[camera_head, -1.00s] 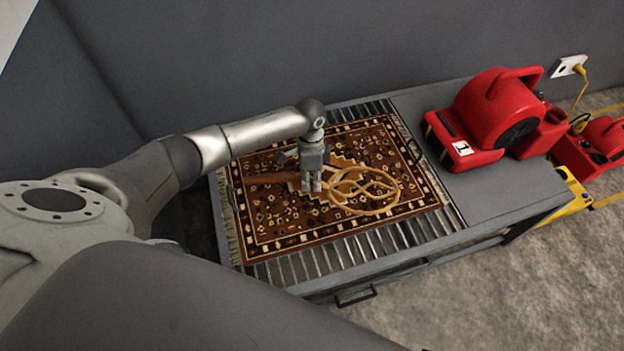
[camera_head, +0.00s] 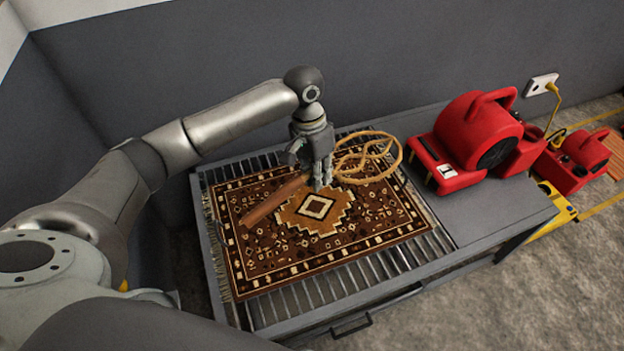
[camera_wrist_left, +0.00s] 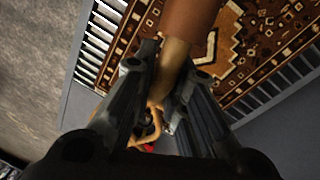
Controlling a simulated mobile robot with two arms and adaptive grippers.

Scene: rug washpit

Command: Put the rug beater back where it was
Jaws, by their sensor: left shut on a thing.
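The rug beater has a brown handle (camera_head: 275,198) and a looped cane head (camera_head: 370,157). My left gripper (camera_head: 321,186) is shut on the beater where the handle meets the cane loops. In the left wrist view the handle (camera_wrist_left: 191,18) runs up from between the fingers (camera_wrist_left: 165,85). The handle points to the lower left and the loops lie to the right of the gripper, toward the wall. The beater appears above the patterned rug (camera_head: 290,257), though its exact height is hard to tell. My right gripper is not in view.
The rug lies on a slatted metal table (camera_head: 425,254) against the grey wall (camera_head: 215,50). A red blower (camera_head: 472,137) stands on the table's solid right end. A smaller red machine (camera_head: 577,163) and a yellow cable (camera_head: 552,110) are beyond it.

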